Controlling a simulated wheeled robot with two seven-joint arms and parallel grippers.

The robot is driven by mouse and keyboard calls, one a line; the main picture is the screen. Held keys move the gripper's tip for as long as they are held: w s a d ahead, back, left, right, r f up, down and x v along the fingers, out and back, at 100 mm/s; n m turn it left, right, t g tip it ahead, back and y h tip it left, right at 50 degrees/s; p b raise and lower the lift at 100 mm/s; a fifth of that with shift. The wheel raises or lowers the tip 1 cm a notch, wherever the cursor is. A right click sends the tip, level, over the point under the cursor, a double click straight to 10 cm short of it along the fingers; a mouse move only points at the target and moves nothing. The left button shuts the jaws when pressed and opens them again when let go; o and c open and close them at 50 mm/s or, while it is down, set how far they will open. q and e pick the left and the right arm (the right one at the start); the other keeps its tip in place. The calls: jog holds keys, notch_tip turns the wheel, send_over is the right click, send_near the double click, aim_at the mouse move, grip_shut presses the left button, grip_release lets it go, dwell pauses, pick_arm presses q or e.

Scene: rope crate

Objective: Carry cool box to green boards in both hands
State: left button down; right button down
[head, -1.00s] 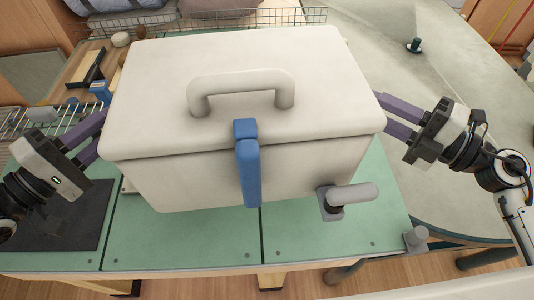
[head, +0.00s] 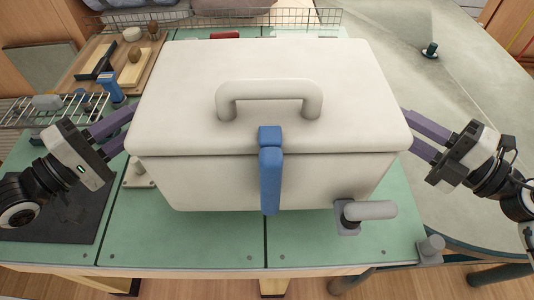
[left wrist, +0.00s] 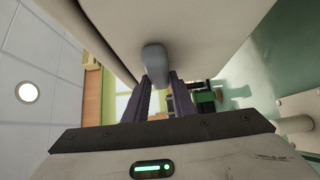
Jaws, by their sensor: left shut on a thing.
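The cool box (head: 210,180) is cream white, with an arched lid handle (head: 268,90) and a blue latch (head: 270,180) on its front. It appears level over the green boards (head: 150,240). I cannot tell whether its underside touches them. My left gripper (head: 120,130) is at its left side. The left wrist view shows those jaws (left wrist: 158,95) shut on a grey side handle (left wrist: 155,60) of the box. My right gripper (head: 415,130) is at the right side, its fingertips hidden behind the box, so its grip does not show.
A grey pipe fitting (head: 370,210) stands at the box's front right corner, and a grey post (head: 431,246) at the boards' right corner. A white fitting (head: 138,172) is at left. A dark mat (head: 70,215), wire rack (head: 30,112) and wooden tray (head: 90,85) lie left. A grey table (head: 460,90) is right.

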pick_arm(q)
jog(key=shift+w, duration=0.1)
pick_arm(e)
jog(key=shift+w+d, duration=0.1)
jog(key=shift+d, duration=0.05)
